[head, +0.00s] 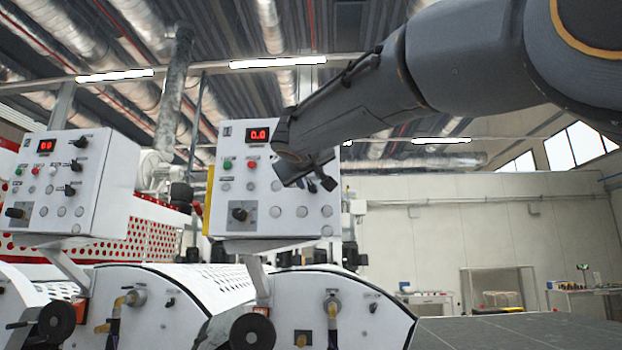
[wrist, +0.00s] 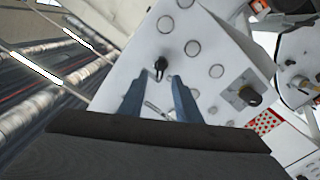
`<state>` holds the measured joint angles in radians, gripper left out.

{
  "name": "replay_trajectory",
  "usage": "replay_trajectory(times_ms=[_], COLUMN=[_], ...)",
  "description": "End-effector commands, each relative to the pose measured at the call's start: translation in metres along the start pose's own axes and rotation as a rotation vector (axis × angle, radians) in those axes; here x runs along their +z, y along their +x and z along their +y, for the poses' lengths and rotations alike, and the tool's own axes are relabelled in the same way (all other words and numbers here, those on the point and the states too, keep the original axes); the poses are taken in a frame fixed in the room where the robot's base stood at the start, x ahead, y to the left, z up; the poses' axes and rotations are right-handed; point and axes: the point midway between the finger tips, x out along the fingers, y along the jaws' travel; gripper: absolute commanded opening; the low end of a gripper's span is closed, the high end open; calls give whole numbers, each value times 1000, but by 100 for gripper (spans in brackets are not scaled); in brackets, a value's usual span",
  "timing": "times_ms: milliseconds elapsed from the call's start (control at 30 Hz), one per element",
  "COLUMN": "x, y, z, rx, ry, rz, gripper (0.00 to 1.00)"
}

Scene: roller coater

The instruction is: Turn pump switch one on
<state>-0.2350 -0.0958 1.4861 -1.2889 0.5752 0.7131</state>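In the wrist view, a small black rotary switch (wrist: 161,66) sits on a white control panel (wrist: 205,90), with a short label too small to read. My gripper (wrist: 157,80) points at it, its two blue-grey fingers apart; the switch shows at the gap between the fingertips. I cannot tell whether they touch it. In the head view, my gripper (head: 310,182) is in front of the right side of the middle panel (head: 283,224) and hides part of it. I cannot tell which switch is labelled pump switch one.
The middle panel has a red display (head: 258,134), green and red buttons and a larger black knob (head: 240,213), also in the wrist view (wrist: 250,96). A similar panel (head: 52,183) with several black switches stands at left. White machine housings (head: 330,300) with black handwheels lie below.

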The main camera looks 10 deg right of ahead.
Motion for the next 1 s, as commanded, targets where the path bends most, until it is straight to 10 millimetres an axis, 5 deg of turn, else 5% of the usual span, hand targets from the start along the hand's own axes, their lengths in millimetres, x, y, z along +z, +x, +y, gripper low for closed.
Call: replay_trajectory(times_ms=[300,633,833,1000], x=[-1,1,1,1], y=[39,44,44,44], z=[1,0,0,0], rx=[0,-1,-1,-1], ry=[0,1,1,2], rz=[-1,-1,-1,-1], gripper=[30,30,0,0])
